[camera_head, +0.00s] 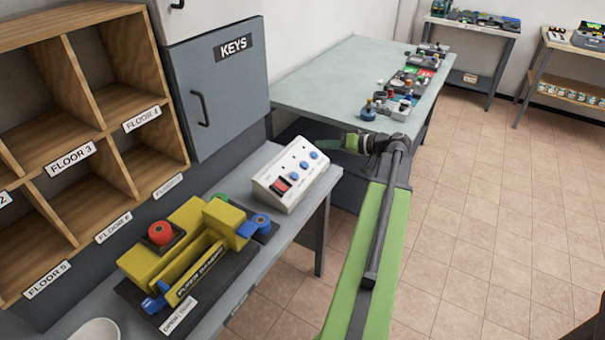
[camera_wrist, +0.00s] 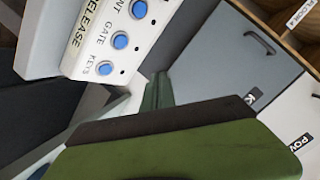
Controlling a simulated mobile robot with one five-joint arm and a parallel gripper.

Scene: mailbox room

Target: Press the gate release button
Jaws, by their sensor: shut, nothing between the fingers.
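The white release panel (camera_head: 268,183) stands on the grey counter, with a red switch and a row of blue buttons. In the wrist view the panel (camera_wrist: 75,40) reads "RELEASE", and its blue buttons are labelled. The gate button (camera_wrist: 120,40) is the blue one marked "GATE", between one marked "KEYS" and one whose label is cut off ending in "NT". It is the middle blue button (camera_head: 304,165) in the head view. My green gripper (camera_head: 346,143) is shut and empty, to the right of the panel and apart from it. In the wrist view its finger (camera_wrist: 158,92) points up beside the panel.
A yellow device (camera_head: 185,250) with red and blue parts sits on the counter (camera_head: 262,262) left of the panel. Behind are a grey KEYS cabinet (camera_head: 218,90) and wooden pigeonholes (camera_head: 75,140). A table (camera_head: 320,85) with small items stands farther back. Tiled floor is free at right.

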